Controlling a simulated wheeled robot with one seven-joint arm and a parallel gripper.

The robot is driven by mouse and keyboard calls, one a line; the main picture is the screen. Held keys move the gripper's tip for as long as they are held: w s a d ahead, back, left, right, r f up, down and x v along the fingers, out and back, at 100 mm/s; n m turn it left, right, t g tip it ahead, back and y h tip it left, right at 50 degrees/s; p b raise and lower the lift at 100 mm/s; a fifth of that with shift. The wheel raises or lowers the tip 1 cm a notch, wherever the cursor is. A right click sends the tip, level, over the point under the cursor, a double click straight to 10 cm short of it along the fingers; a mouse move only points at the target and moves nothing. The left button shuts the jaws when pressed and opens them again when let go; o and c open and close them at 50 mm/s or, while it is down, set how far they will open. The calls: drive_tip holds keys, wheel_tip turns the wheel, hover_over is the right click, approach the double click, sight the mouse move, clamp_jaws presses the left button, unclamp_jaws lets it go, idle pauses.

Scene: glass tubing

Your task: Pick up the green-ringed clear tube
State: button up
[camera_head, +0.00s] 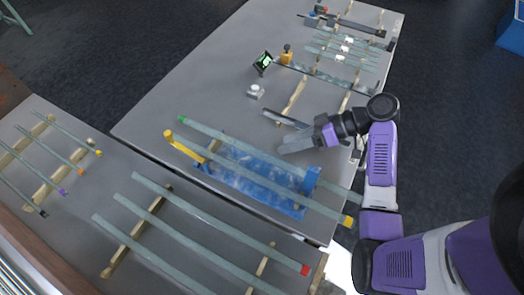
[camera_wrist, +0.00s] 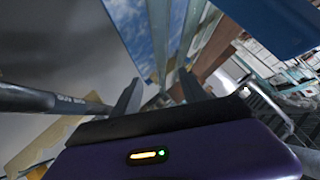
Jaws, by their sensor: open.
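The green-ringed clear tube (camera_head: 232,139) lies slantwise near the table's front edge. Its green ring is at the upper left end, and its far right end passes by my arm. My gripper (camera_head: 273,131) is open and empty, reaching left from my arm just behind the tube's middle in the head view. In the wrist view the two fingers of my gripper (camera_wrist: 160,92) stand apart, with a long pale tube-like strip (camera_wrist: 158,40) running away between them. I cannot tell which tube that is.
A yellow-ended tube (camera_head: 325,210) runs alongside. Several tubes lie on the front bench (camera_head: 75,215). A small white object (camera_head: 255,91) stands behind.

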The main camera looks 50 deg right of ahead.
sight(261, 155)
drive_tip(key=shift+s+a+f, duration=0.1)
drive_tip(key=shift+a+f, duration=0.05)
drive_tip(key=shift+a, duration=0.3)
drive_tip(key=shift+p+x, duration=0.85)
drive_tip(key=shift+x, duration=2.6)
drive_tip(key=shift+d, duration=0.1)
clamp_jaws()
